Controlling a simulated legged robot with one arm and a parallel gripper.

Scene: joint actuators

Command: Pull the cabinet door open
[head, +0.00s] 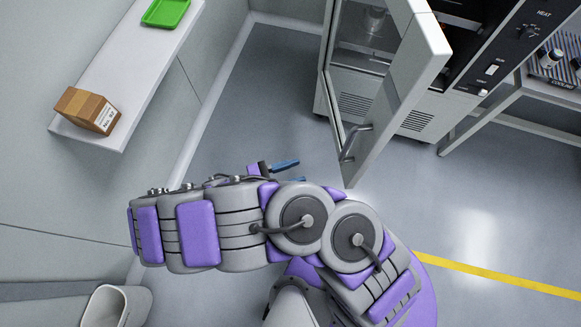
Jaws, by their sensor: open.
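The cabinet (455,48) stands at the upper right of the head view, a grey unit with a dark interior. Its glass-paned door (400,85) is swung well out from the front and stands open. A grey bar handle (350,145) is on the door's lower part. My gripper (291,171), with blue fingertips, is left of the handle and apart from it in the picture. It is open, with nothing seen between its fingers. My arm hides most of the gripper.
A white shelf (135,75) on the left bears a cardboard box (87,110) and a green tray (165,12). A grey metal table (505,118) stands right of the cabinet. A pale bin (115,305) is at lower left. Grey floor (440,210) with a yellow line is clear at right.

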